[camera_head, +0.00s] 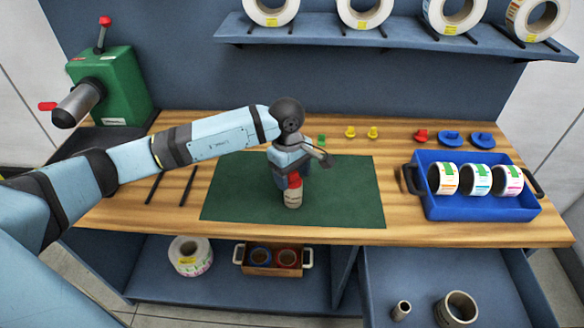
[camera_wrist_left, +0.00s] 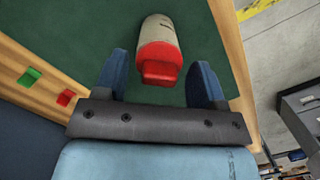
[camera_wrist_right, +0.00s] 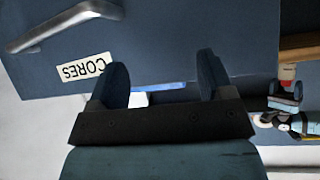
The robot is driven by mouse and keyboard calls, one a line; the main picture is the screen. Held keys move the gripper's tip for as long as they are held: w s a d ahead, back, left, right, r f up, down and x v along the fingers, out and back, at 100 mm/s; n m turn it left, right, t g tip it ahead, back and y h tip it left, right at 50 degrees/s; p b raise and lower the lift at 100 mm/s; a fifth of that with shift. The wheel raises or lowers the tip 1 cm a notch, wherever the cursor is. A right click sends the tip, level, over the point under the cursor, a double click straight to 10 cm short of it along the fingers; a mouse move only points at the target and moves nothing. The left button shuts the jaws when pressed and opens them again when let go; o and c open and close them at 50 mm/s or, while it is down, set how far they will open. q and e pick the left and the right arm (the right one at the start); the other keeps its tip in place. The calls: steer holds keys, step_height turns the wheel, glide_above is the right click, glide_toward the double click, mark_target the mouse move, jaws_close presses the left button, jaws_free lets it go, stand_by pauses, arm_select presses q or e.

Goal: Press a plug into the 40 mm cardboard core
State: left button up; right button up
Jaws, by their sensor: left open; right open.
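My left gripper (camera_head: 287,175) is open above the green mat. In the left wrist view its fingers (camera_wrist_left: 161,68) stand apart on either side of a pale cylinder with a red top (camera_wrist_left: 160,55), bottle-like; I cannot tell whether they touch it. It stands on the mat in the head view (camera_head: 292,196). A small cardboard core (camera_head: 401,310) and a wide core (camera_head: 457,309) are in the open drawer; their sizes are unreadable. Plugs at the back of the bench are green (camera_head: 321,140), yellow (camera_head: 350,132), red (camera_head: 421,135) and blue (camera_head: 450,138). My right gripper (camera_wrist_right: 162,72) is open and empty.
A drawer front labelled CORES (camera_wrist_right: 84,67) faces my right gripper. A blue tray (camera_head: 478,212) holds label rolls at the right. A green machine (camera_head: 112,85) stands at the left. The mat's right part (camera_head: 350,190) is clear. A box (camera_head: 273,260) sits on the lower shelf.

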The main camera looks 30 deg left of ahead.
arm_select(q)
steer(key=shift+c, duration=0.5)
steer(key=c, duration=0.9)
steer(key=shift+s+f, duration=0.1)
steer(key=shift+f, duration=0.05)
steer(key=o, duration=1)
steer(key=r, duration=0.4)
steer(key=a+r, duration=0.1)
steer(key=r, duration=0.9)
steer(key=shift+w+a+b, duration=0.25)
steer(key=shift+w+b, duration=0.05)
steer(key=shift+b, duration=0.1)
